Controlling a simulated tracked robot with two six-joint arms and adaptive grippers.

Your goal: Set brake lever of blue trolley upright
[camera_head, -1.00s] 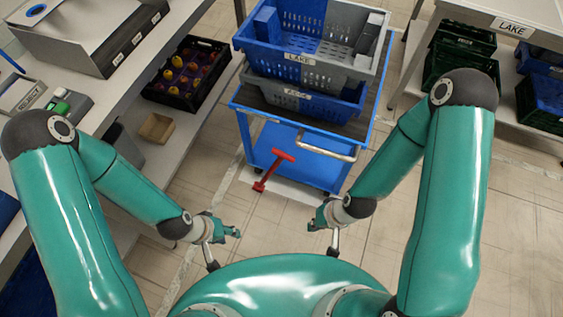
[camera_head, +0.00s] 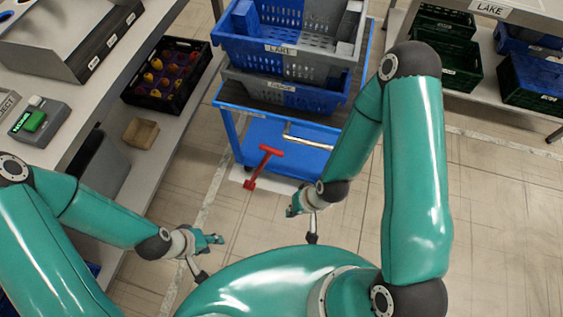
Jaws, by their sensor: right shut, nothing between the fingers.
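The blue trolley (camera_head: 222,103) stands ahead of me at the top centre. Its red brake lever (camera_head: 261,165) has a T-shaped end and is tilted, slanting from lower left to upper right in front of the lower deck. My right gripper (camera_head: 293,209) is shut and empty, below and to the right of the lever and apart from it. My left gripper (camera_head: 217,240) is lower and to the left, apart from the lever. Its fingers are too small to tell whether they are open.
A bench with a black crate (camera_head: 191,101) of fruit-like items is at left. Green crates (camera_head: 447,68) are on a rack at right. Floor between is clear.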

